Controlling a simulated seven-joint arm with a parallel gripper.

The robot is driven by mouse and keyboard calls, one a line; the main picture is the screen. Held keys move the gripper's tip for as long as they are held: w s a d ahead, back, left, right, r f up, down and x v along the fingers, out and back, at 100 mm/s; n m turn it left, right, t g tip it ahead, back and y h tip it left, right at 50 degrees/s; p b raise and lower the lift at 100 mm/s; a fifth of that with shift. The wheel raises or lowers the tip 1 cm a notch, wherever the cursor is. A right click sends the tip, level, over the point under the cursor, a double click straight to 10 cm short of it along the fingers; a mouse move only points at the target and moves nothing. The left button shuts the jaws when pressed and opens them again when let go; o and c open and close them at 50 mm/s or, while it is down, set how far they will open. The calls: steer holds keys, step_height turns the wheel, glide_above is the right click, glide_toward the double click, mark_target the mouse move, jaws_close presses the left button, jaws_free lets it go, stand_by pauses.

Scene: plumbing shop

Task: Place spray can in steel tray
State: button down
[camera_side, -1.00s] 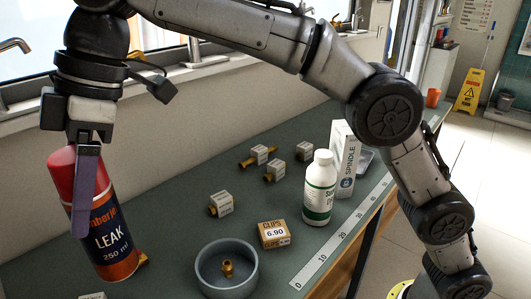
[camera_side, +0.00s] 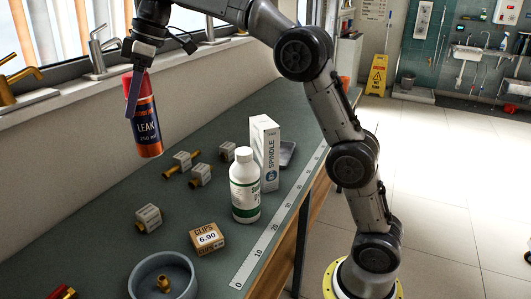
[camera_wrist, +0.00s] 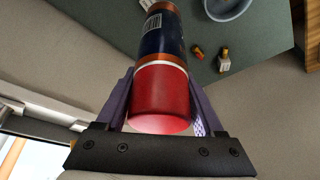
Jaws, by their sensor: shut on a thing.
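The spray can (camera_side: 147,128) has a red cap, a dark blue label reading LEAK and an orange lower band. My gripper (camera_side: 132,98) is shut on its red top, and the can hangs nearly upright, slightly tilted, near the wall side of the bench. In the wrist view my gripper (camera_wrist: 163,88) has a purple finger on each side of the can's red cap (camera_wrist: 160,100). A grey tray (camera_side: 288,150), apparently the steel tray, lies behind the white SPINDLE box, which hides much of it.
The SPINDLE box (camera_side: 265,150) and a white bottle (camera_side: 245,188) stand between can and tray. Tagged brass fittings (camera_side: 182,162), a CLIPS box (camera_side: 207,239) and a blue-grey bowl (camera_side: 137,277) are on the green bench. A ruler strip (camera_side: 265,240) runs along the front edge.

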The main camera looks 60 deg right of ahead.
steer(key=s+d+m+t+h, duration=0.1)
steer(key=s+d+m, duration=0.2)
steer(key=d, duration=1)
steer(key=s+d+m+h, duration=0.1)
steer(key=s+d+m, duration=0.25)
steer(key=d, duration=0.85)
steer(key=s+d+m+h, duration=0.2)
steer(key=s+d+m, duration=0.2)
steer(key=s+d, duration=1.05)
step_height(320, 180, down, 11)
steer(key=w+d+f, duration=1)
steer(key=f, duration=0.3)
steer(key=shift+d+f, duration=0.15)
steer(key=shift+d, duration=0.25)
steer(key=shift+f, duration=0.1)
